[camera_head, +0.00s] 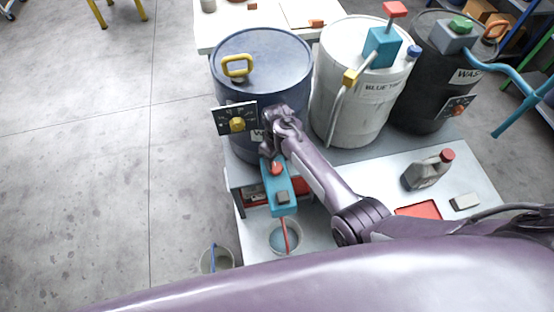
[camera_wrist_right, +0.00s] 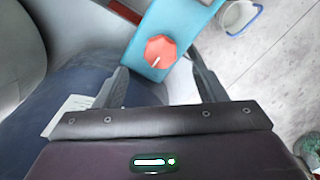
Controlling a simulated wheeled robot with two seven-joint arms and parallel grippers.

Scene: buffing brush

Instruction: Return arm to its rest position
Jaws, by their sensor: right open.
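My right gripper (camera_head: 270,148) is in front of the dark blue barrel (camera_head: 262,52), just above a teal box (camera_head: 279,187) with a red knob (camera_head: 276,168). In the right wrist view the fingers of my right gripper (camera_wrist_right: 162,82) are spread apart. The red knob (camera_wrist_right: 160,51) on the teal box (camera_wrist_right: 185,20) shows beyond the gap between them. The fingers look empty; I cannot tell if they touch the box. My right arm reaches in from the lower right. My left gripper is not in view.
A white barrel (camera_head: 350,95) and a black barrel (camera_head: 425,110) stand to the right of the blue one. A bucket (camera_head: 285,238) sits below the teal box. Open concrete floor lies left.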

